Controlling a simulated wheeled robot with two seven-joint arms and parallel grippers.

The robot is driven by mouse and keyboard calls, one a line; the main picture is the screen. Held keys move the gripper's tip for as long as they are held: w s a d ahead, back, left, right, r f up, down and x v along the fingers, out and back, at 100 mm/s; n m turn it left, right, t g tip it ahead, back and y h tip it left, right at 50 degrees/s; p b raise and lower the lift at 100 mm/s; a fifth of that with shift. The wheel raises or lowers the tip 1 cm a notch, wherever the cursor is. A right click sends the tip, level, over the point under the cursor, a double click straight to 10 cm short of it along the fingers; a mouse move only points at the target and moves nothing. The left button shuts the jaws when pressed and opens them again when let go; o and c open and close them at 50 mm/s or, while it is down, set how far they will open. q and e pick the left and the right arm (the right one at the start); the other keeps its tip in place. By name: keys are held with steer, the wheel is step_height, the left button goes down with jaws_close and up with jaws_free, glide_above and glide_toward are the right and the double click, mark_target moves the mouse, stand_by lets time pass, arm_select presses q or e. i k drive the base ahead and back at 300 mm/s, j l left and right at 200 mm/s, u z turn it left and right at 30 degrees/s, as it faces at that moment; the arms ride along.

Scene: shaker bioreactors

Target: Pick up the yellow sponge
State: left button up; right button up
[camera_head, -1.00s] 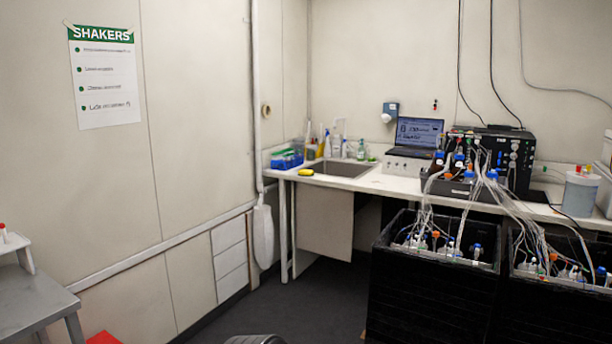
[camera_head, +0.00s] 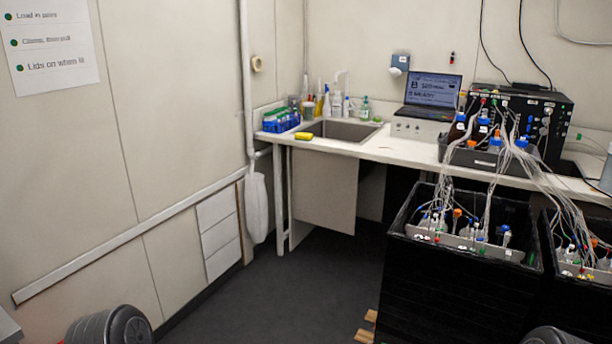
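The yellow sponge (camera_head: 304,136) lies on the white counter at the near left edge of the sink (camera_head: 345,131). It is small and some distance ahead of me. Neither of my grippers shows. Only dark rounded parts, which seem to be mine, show at the bottom left and bottom right edges.
The white counter (camera_head: 395,150) runs along the back wall, with blue boxes (camera_head: 281,119) and several bottles around the sink. A black shaker bin (camera_head: 455,275) with tubing stands at right, with another beside it. The dark floor (camera_head: 275,290) before the sink is clear.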

mark_target(300, 136)
steer(key=i+j+u, duration=0.15)
steer(key=i+u, duration=0.3)
steer(key=i, duration=1.3)
steer(key=i+j+z, duration=0.2)
steer(key=i+z, duration=0.25)
steer(key=i, duration=0.25)
steer(key=i+j+z, duration=0.5)
steer(key=i, duration=0.15)
steer(key=i+j+z, duration=0.95)
steer(key=j, duration=0.4)
